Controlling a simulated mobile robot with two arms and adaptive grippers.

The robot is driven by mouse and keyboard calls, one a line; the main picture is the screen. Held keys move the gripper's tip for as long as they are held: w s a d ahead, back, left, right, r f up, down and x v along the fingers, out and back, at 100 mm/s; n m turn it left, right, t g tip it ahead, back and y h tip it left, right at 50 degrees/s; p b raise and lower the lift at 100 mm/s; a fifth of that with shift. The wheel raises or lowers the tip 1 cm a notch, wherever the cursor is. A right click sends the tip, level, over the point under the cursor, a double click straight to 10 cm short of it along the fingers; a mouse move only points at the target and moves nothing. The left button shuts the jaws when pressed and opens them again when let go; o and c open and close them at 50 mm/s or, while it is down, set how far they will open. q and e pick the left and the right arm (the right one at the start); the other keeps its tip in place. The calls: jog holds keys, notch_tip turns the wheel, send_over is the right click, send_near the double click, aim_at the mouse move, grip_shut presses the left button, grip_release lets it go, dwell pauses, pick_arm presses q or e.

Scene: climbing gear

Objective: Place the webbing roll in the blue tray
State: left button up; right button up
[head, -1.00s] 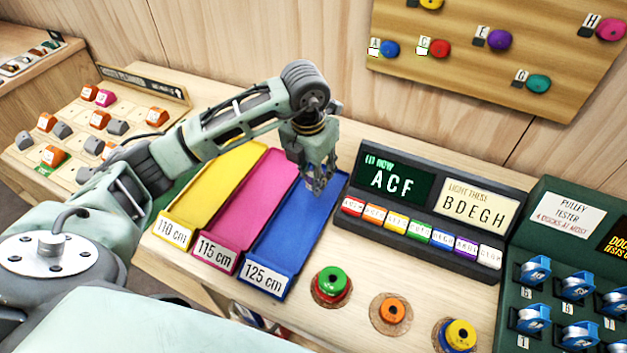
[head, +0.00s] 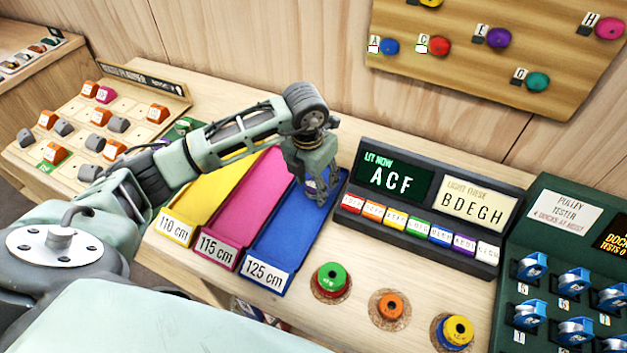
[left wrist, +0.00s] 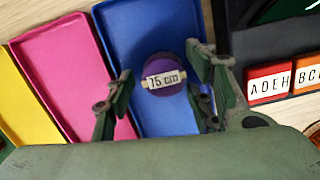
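The webbing roll (left wrist: 166,75) is purple with a white band reading "75 cm". In the left wrist view it is between my left gripper's fingers, against the floor of the blue tray (left wrist: 129,30). A gap shows between the roll and the left-hand finger; the other finger is close to it. My left gripper (head: 318,190) is open over the far end of the blue tray, which is labelled 125 cm (head: 265,273). In the head view the gripper mostly hides the roll. Whether the roll touches the tray floor is hard to tell. My right gripper is out of view.
Pink (head: 238,222) and yellow (head: 198,200) trays lie left of the blue one. A dark console (head: 420,235) with coloured keys stands close on the right. Green (head: 331,277), orange (head: 391,306) and yellow (head: 458,329) rolls stand on the bench in front.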

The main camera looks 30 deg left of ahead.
aim_at(310, 188)
pick_arm(q)
jog(key=shift+r, duration=0.6)
notch_tip(310, 188, up, 11)
jog(key=s+b, duration=0.1)
jog(key=b, duration=0.1)
jog(key=shift+s, duration=0.2)
jog(key=shift+a, duration=0.1)
